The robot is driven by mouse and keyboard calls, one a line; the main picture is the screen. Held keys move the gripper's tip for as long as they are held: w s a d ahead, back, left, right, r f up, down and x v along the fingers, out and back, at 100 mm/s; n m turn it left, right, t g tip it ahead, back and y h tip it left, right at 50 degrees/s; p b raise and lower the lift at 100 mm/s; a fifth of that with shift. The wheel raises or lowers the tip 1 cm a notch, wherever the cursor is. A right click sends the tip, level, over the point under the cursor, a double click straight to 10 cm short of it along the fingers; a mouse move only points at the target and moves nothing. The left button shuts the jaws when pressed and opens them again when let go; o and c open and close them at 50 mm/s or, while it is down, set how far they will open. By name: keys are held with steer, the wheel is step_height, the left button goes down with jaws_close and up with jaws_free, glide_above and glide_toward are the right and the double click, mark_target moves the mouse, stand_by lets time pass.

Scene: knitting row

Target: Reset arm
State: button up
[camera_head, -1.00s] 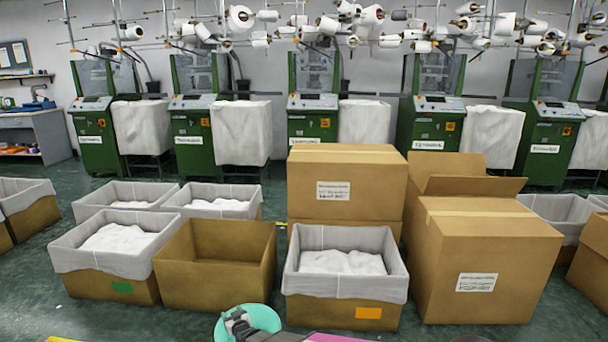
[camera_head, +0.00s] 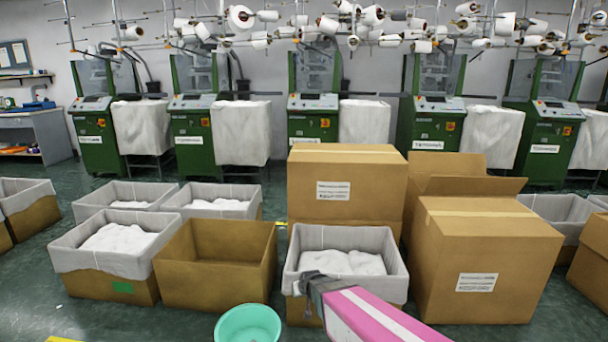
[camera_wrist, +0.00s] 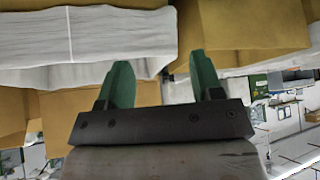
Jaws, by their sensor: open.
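Beyond the fingers are brown cardboard (camera_wrist: 240,30) and a pale box liner (camera_wrist: 90,38).
A teal bowl (camera_head: 248,324) stands at the bottom edge. An empty brown box (camera_head: 215,290) and a lined box (camera_head: 105,285) stand to the left. Closed cartons (camera_head: 485,265) stand to the right. Green knitting machines (camera_head: 313,128) line the back. Dark floor shows at lower left.

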steer(key=s+d+r+m+g, duration=0.1)
steer(key=s+d+r+g, duration=0.1)
steer(key=d, duration=0.4)
steer(key=s+d+r+m+g+h, duration=0.1)
steer(key=s+d+r+g, duration=0.1)
steer(key=s+d+r, duration=0.3)
steer(key=s+d+r+m+g+h, duration=0.1)
steer(key=s+d+r+g, duration=0.1)
steer(key=s+d, duration=0.5)
steer(key=shift+d+r+g, duration=0.3)
steer(key=shift+d+r, duration=0.5)
steer(key=shift+s, duration=0.1)
steer(key=c, duration=0.3)
steer(key=shift+a, duration=0.15)
